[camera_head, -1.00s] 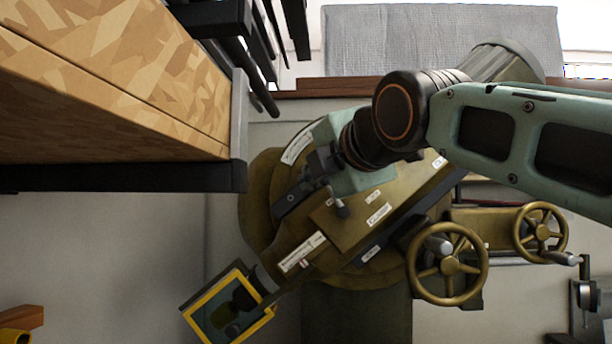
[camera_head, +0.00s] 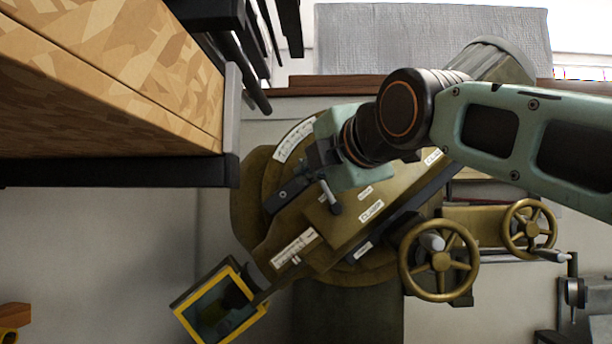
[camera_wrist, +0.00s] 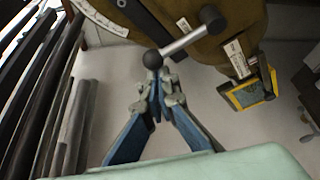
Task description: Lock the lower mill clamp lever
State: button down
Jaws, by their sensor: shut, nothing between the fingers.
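In the wrist view a silver clamp lever (camera_wrist: 183,41) runs between a near dark ball knob (camera_wrist: 153,60) and a rounded dark end (camera_wrist: 212,18). In the head view a small silver lever (camera_head: 328,193) stands out from the brass-coloured mill (camera_head: 345,228), close to a label reading CLAMP. Whether this is the lower lever I cannot tell. My gripper (camera_wrist: 157,84) is shut and empty, its fingertips close beside the near knob. I cannot tell whether they touch it. In the head view the fingers are largely hidden around my wrist.
Two brass handwheels (camera_head: 440,260) (camera_head: 529,224) stand at the mill's right. A yellow-framed box (camera_head: 219,305) sits at lower left.

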jog(key=shift+d, duration=0.15)
jog(key=d+m+t+h+b, duration=0.1)
jog(key=d+m+t+b, duration=0.5)
jog(key=m+b, duration=0.9)
jog(key=shift+s+d+h+b, duration=0.15)
jog(key=shift+d+h+b, duration=0.25)
jog(key=shift+d, duration=1.4)
